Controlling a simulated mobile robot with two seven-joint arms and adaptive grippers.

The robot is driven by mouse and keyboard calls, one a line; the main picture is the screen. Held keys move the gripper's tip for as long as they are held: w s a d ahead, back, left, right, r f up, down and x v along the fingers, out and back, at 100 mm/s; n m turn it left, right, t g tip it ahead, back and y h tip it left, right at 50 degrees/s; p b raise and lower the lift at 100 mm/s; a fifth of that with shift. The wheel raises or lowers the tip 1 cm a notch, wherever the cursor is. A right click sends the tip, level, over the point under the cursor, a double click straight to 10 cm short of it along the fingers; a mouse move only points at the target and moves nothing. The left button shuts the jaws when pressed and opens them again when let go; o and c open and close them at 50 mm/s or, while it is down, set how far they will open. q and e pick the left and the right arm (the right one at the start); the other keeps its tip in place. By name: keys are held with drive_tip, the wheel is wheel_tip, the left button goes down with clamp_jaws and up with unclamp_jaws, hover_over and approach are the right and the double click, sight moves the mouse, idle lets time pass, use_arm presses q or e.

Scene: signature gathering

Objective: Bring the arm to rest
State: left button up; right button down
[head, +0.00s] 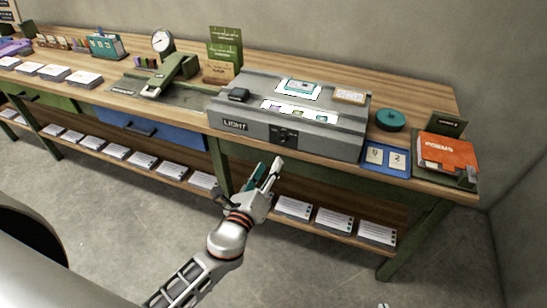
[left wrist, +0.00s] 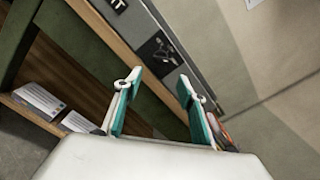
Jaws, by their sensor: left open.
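My left gripper (head: 264,174) is open and empty in the head view. It is in front of the workbench (head: 195,110), just below the bench's front edge and the grey box marked LIGHT (head: 235,124). In the left wrist view its two teal-padded fingers are spread, with nothing between them (left wrist: 158,90). Behind the fingers are the wooden bench edge and the grey box front with a black control (left wrist: 160,52). A small pale and teal bit at the bottom edge of the head view may be a tip of my right gripper (head: 383,305); the rest is out of frame.
A blue tray with cards (head: 372,168) and an orange POEMS book (head: 446,152) are at the bench's right end. The low shelf (head: 170,181) holds several paper stacks. Bare floor (head: 330,270) lies in front of the bench.

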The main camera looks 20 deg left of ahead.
use_arm(q)
drive_tip(key=shift+s, duration=0.8)
drive_tip(key=s+f+n+g+h, duration=0.2)
drive_tip(key=s+f+n+g, duration=0.5)
drive_tip(key=s+f+n, duration=1.2)
drive_tip(key=s+n, duration=0.1)
drive_tip(key=n, duration=0.4)
drive_tip(key=shift+a+f, duration=0.15)
drive_tip(key=shift+f, duration=0.05)
drive_tip(key=shift+s, duration=0.1)
idle(2.0)
